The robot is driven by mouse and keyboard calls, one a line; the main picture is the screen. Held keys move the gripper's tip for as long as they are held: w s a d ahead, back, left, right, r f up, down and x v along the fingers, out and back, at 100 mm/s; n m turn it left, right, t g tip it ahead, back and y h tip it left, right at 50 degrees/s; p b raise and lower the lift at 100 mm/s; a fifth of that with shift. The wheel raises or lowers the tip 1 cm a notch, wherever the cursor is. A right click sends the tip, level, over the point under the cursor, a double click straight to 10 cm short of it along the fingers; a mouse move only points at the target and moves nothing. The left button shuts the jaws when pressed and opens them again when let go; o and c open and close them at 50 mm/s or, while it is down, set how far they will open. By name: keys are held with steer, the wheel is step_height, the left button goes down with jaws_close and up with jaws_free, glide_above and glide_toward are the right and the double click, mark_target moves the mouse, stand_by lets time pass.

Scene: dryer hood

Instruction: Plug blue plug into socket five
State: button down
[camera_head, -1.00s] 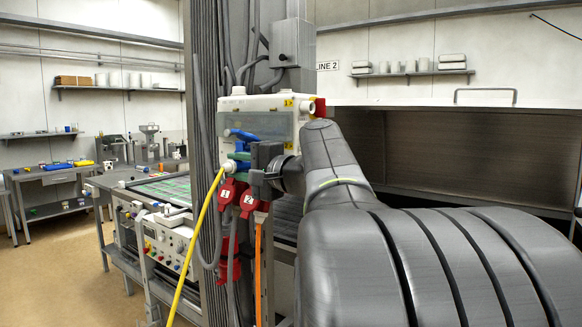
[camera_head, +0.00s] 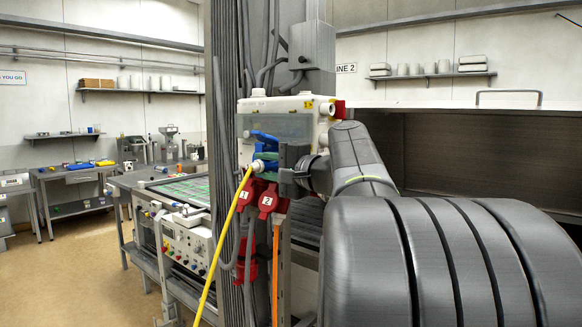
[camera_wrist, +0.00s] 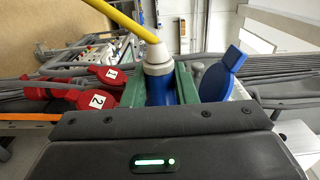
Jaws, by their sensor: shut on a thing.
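My gripper (camera_head: 276,163) is shut on the blue plug (camera_wrist: 160,90). In the wrist view the plug sits between two green finger pads, with a white gland and a yellow cable (camera_wrist: 127,20) at its rear. In the head view the yellow cable (camera_head: 221,245) hangs down from the white gland, in front of the socket box (camera_head: 280,104). A raised blue lid (camera_head: 263,137) stands just above the plug; it also shows at the right in the wrist view (camera_wrist: 221,72). The socket opening and its number are hidden, and I cannot tell whether the plug has entered it.
A bench (camera_head: 170,190) stands behind at left.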

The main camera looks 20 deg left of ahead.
steer(key=shift+w, duration=0.15)
steer(key=c, duration=1.1)
jaws_free()
steer(key=shift+w+d, duration=0.15)
steer(key=b+v, duration=0.3)
steer(key=v, duration=1)
steer(key=shift+s+d, duration=0.2)
steer(key=shift+d, duration=0.15)
steer(key=shift+a, duration=0.1)
steer(key=p+x, duration=0.3)
steer(key=x, duration=1)
steer(key=shift+w+a, duration=0.15)
steer(key=shift+a, duration=0.15)
